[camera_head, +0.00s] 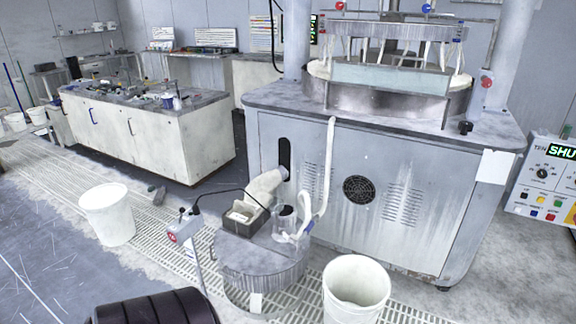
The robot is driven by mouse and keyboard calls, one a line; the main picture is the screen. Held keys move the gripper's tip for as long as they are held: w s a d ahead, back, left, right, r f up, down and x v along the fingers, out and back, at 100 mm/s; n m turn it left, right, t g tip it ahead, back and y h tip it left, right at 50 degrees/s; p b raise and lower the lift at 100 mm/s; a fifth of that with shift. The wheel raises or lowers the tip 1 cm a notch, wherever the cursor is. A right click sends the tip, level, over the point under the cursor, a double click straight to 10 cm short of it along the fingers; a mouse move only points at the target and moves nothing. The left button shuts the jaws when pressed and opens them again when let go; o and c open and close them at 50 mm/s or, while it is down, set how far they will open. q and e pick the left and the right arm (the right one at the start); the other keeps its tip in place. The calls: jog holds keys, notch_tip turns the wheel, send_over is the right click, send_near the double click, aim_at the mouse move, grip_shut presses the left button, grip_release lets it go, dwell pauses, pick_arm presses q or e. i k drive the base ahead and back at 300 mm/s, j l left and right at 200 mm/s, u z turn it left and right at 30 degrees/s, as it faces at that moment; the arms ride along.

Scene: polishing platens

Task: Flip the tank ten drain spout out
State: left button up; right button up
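The large grey polishing machine (420,185) stands at the right of centre, with a round platen assembly (390,95) on top. A thick pale spout-like pipe (265,185) slants down and left from its front, beside a tall black slot (284,158). I cannot tell for sure that this is the drain spout, or how it is hinged. A thin white hose (328,165) hangs down the front to a clear jug (285,222) on a round grey drum (262,262). Neither of my grippers shows in this view.
A white bucket (107,213) stands at the left on the floor grating and another (355,290) at the front right. A small box on a stand (186,226) is beside the drum. A control panel (548,180) is at the right edge. A workbench (150,130) is behind left.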

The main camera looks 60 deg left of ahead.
aim_at(316, 218)
jog(key=u, duration=1.6)
jog(key=i+j, duration=0.7)
jog(key=j, duration=0.25)
jog(key=i+j+z, duration=0.1)
jog(key=i+j, duration=0.2)
jog(key=j, duration=0.15)
jog(key=i+j, duration=0.35)
jog(key=j, duration=0.15)
